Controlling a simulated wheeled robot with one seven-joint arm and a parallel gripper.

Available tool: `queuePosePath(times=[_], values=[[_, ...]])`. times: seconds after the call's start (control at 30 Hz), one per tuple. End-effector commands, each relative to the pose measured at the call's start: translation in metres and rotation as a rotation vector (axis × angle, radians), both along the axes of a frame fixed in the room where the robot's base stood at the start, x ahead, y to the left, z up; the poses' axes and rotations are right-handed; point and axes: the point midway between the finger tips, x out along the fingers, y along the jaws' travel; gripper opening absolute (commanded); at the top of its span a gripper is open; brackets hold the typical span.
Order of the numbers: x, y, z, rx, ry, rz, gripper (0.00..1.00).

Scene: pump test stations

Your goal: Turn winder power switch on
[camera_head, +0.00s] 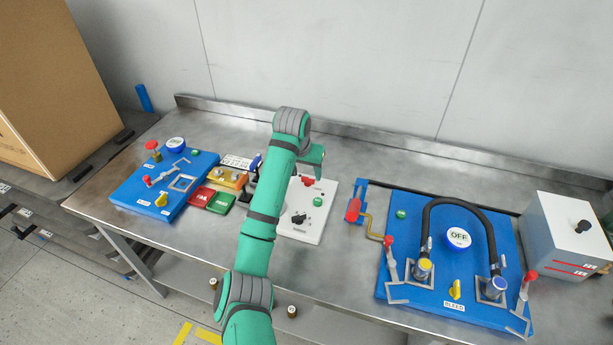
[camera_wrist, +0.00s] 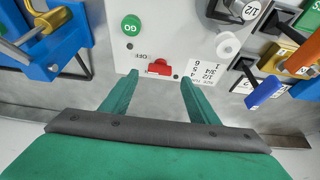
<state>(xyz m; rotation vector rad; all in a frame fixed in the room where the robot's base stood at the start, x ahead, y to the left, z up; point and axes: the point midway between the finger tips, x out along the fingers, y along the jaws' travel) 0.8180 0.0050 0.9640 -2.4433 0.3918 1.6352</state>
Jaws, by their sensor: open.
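A small red switch (camera_wrist: 159,68) sits at the edge of a white panel (camera_wrist: 165,30), beside an upside-down "OFF" label in the wrist view. The red switch also shows in the head view (camera_head: 308,182), near the back of the white panel (camera_head: 300,228). My gripper (camera_wrist: 159,77) is open and empty. Its two fingertips are on either side of the red switch in the wrist view; I cannot tell whether they touch it or the panel. In the head view my arm covers the left part of the panel, and the fingertips are hard to make out.
A green GO button (camera_wrist: 131,26) and a white knob (camera_wrist: 228,45) are near the switch. Left are a blue station (camera_head: 130,196) and coloured blocks (camera_head: 222,203). Right are a blue pump board (camera_head: 400,235) with a black hose and a grey box (camera_head: 560,225). Bare bench lies behind.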

Motion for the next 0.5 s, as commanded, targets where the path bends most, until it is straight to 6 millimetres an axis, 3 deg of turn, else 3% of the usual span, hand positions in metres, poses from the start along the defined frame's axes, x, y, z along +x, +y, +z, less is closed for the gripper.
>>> queuePosePath(times=[0.2,0.5], values=[[0.012,-0.005,-0.030,0.000,0.001,0.000,0.55],[0.017,0.001,-0.043,0.000,-0.001,0.008,0.55]])
